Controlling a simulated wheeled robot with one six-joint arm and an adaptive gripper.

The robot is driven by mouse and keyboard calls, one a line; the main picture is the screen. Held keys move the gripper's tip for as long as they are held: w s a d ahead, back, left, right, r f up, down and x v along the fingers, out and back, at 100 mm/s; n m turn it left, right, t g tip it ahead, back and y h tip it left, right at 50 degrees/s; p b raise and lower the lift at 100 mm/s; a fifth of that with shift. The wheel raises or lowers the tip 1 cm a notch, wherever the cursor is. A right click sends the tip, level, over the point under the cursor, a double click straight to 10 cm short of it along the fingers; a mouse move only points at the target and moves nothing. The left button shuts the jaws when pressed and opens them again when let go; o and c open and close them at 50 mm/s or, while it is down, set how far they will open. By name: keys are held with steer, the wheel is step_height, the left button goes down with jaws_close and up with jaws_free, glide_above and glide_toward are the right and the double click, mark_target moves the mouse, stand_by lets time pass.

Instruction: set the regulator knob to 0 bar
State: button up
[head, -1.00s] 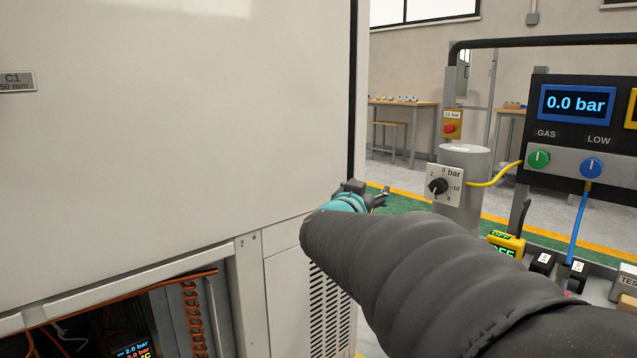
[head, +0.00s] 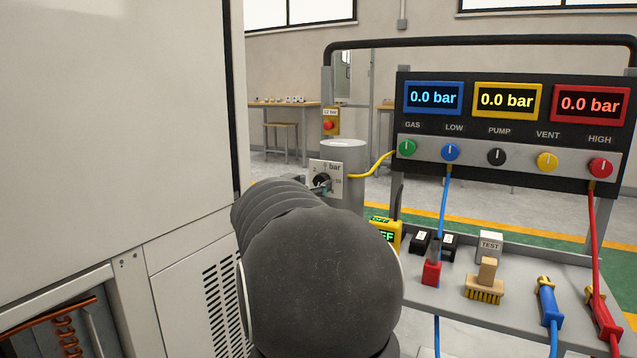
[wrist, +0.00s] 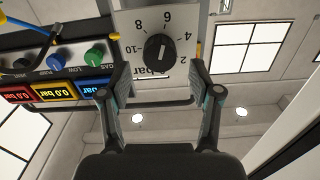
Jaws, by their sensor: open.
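The regulator knob (head: 320,182) is black and sits on a square white dial plate (head: 337,172) on a grey cylinder. In the wrist view the knob (wrist: 159,49) shows large and upside down, with 2, 4, 6, 8 and 10 around it. A short pale mark shows on the knob, but I cannot tell surely which number it points to; the 0 is hidden behind the knob. My gripper (wrist: 160,72) is open and empty, its two fingers apart on either side below the knob, apparently not touching it. In the head view my arm hides most of the gripper.
A panel (head: 500,125) with three displays reading 0.0 bar and a row of coloured knobs stands right of the regulator. A yellow hose (head: 373,167) joins them. A grey shelf (head: 520,315) holds tools below. A white cabinet (head: 120,110) stands close on the left.

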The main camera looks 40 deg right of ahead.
mark_target(319, 181)
steer(key=shift+x, duration=1.85)
steer(key=c, duration=1.1)
